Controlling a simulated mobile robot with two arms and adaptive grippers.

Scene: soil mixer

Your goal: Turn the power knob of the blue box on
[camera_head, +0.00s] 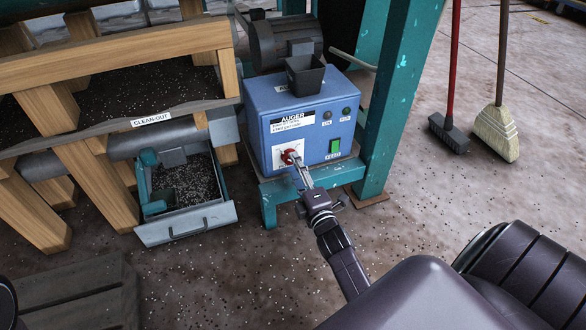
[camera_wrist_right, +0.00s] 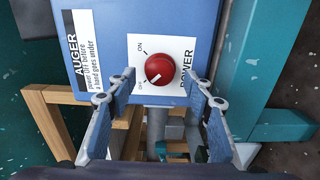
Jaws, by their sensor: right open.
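The blue box (camera_head: 283,108), labelled AUGER, stands on a teal frame. Its red power knob (camera_head: 290,156) sits on a white plate low on the front. In the right wrist view the red knob (camera_wrist_right: 160,69) has a white mark pointing at the OFF label; the ON label is on the same plate. My right gripper (camera_head: 296,168) reaches to the knob in the head view. In the wrist view its open fingers (camera_wrist_right: 159,80) lie on either side of the knob, with gaps and no clear contact. My left gripper is not in view.
A green switch (camera_head: 335,146) is right of the knob on the box front. An open drawer (camera_head: 186,225) with dark soil juts out at left. A teal post (camera_head: 393,95) rises at right. A red-handled brush (camera_head: 450,133) and a broom (camera_head: 496,132) stand farther right.

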